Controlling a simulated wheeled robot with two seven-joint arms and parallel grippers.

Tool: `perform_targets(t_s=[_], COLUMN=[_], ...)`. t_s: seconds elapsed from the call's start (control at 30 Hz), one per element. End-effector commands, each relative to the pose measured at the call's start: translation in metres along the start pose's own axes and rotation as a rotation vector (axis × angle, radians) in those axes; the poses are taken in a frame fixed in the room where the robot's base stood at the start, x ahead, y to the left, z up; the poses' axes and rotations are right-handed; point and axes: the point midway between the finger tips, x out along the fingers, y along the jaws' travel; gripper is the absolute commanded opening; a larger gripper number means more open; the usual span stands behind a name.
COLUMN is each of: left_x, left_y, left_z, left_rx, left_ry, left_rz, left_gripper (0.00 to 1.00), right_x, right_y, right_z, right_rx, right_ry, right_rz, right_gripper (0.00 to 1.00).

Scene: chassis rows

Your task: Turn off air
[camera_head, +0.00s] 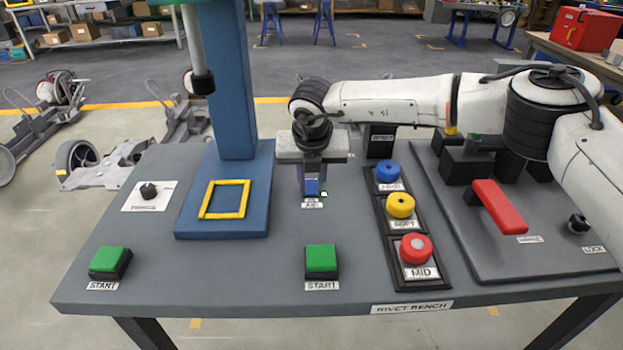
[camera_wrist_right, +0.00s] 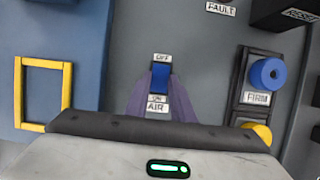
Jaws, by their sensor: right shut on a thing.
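The air switch is a small blue lever (camera_head: 312,187) on the grey bench, with an AIR label (camera_head: 312,204) in front of it. In the right wrist view the blue lever (camera_wrist_right: 160,76) stands between an OFF label (camera_wrist_right: 163,57) at the far side and an ON label (camera_wrist_right: 157,98) at the near side. My right gripper (camera_head: 312,184) points down over the switch and is shut on the lever, with one finger on each side. The fingers partly hide the switch, and I cannot tell which way it is set. My left gripper is not in view.
Right of the switch is a panel with blue (camera_head: 388,172), yellow (camera_head: 401,206) and red (camera_head: 415,249) knobs. A blue press column (camera_head: 232,80) stands left. Green start buttons (camera_head: 321,258) are in front. A red handle (camera_head: 498,207) is at the right.

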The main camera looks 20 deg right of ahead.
Motion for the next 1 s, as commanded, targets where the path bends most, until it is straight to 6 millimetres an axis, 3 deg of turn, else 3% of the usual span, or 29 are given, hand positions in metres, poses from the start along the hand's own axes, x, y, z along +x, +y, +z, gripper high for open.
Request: perform_targets(t_s=[0.43,0.87,0.9,1.0], left_x=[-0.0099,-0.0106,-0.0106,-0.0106], left_y=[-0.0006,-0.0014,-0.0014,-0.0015], left_z=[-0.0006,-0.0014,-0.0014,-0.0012], left_rx=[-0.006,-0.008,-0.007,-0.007], left_ry=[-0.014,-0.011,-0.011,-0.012], left_rz=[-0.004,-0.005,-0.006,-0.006], left_gripper=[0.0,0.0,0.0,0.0], right_x=[-0.0004,-0.0002,-0.0002,-0.0001], right_y=[-0.0004,-0.0008,-0.0008,-0.0008], right_z=[0.0105,0.0101,0.0101,0.0099], right_rx=[0.004,0.001,0.002,0.001], right_ry=[0.204,0.232,0.232,0.232], right_rz=[-0.001,0.003,0.003,0.003], right_gripper=[0.0,0.0,0.23,0.4])
